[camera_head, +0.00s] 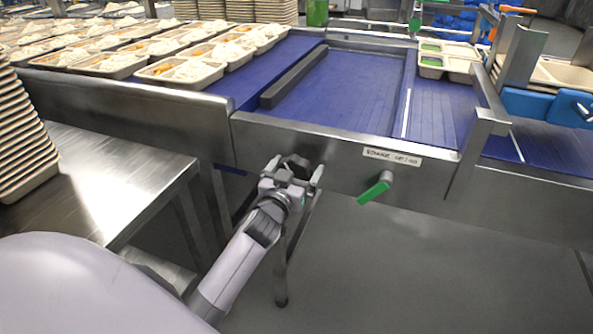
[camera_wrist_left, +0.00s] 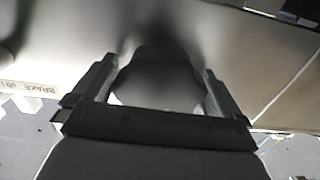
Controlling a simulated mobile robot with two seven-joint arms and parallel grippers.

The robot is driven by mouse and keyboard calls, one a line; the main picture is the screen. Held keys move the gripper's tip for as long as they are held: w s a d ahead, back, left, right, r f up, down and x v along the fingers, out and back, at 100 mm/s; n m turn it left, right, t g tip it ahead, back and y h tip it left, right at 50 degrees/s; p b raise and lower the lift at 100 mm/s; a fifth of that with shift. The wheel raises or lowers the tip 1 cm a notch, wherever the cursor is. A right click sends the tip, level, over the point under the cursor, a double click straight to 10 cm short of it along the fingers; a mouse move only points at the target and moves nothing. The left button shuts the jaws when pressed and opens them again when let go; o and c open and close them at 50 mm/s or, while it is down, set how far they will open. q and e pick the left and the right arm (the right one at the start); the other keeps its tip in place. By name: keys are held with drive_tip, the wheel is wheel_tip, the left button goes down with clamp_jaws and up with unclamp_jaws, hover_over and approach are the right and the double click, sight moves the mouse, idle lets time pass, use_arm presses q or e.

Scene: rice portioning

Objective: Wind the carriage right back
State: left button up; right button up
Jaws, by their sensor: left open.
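My left gripper (camera_head: 294,171) is open at the front steel panel, with its fingers on either side of a dark rounded knob (camera_head: 297,161). In the left wrist view the knob (camera_wrist_left: 158,78) lies between the two spread fingers; I cannot tell whether they touch it. Behind the panel is a blue belt section (camera_head: 345,90) with a dark grey bar (camera_head: 295,76) along its left side. I cannot tell which part is the carriage. A green-handled lever (camera_head: 374,192) is on the panel to the right of my gripper. My right gripper is not in view.
A label (camera_head: 392,157) sits above the lever. Filled trays (camera_head: 182,70) stand on the belt at the back left. A steel table (camera_head: 110,170) with a tray stack (camera_head: 22,150) is at left. The floor below the panel is clear.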

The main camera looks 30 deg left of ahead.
use_arm(q)
drive_tip(key=c, duration=0.8)
